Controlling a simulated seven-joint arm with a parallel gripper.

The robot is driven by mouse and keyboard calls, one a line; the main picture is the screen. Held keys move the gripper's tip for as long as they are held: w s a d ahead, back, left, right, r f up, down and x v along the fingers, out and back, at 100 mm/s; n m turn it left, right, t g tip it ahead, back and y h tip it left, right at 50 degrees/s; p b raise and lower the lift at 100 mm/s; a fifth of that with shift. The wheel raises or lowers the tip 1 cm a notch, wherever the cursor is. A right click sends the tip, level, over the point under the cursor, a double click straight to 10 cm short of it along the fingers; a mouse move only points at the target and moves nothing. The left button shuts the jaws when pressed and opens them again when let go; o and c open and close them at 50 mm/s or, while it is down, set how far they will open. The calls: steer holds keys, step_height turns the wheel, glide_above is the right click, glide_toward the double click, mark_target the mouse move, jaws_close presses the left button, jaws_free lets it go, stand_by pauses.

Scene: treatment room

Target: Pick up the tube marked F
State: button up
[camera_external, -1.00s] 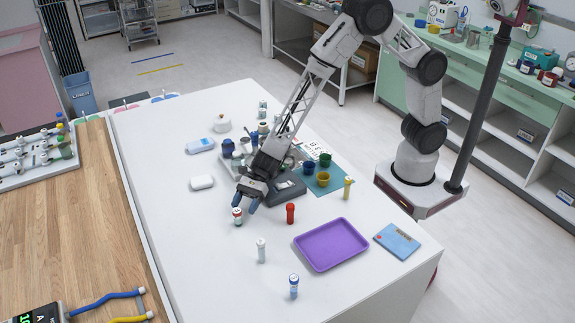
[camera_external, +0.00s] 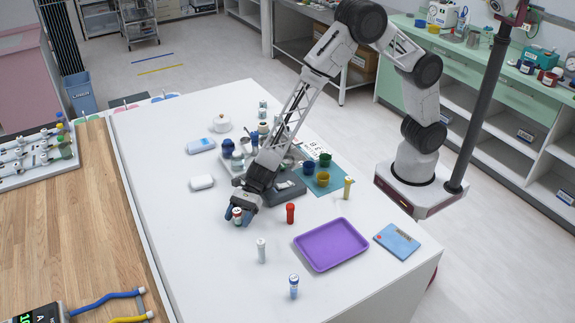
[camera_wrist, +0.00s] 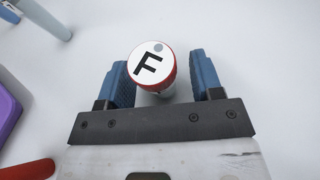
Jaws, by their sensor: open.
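The tube marked F (camera_wrist: 150,68) stands upright in the wrist view, with a black F on its white top and a red rim. It sits between the two blue fingers of my gripper (camera_wrist: 161,82), nearer the left finger. The gripper is open, with a gap beside the tube on the right. In the external view the same tube (camera_external: 237,214) is on the white table, with my gripper (camera_external: 243,211) around it. Its lower part is partly hidden by the fingers.
A red tube (camera_external: 290,213) stands close to the right, and a white tube (camera_external: 261,250) stands in front. A blue-and-white tube (camera_external: 294,286), a purple tray (camera_external: 331,244) and a yellow tube (camera_external: 347,188) are further off. A white case (camera_external: 202,182) lies to the left. The table's front left is clear.

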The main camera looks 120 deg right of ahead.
mark_target(237, 210)
steer(key=c, duration=0.9)
steer(key=shift+r, duration=0.1)
steer(key=shift+c, duration=0.2)
steer(key=shift+r, duration=4.9)
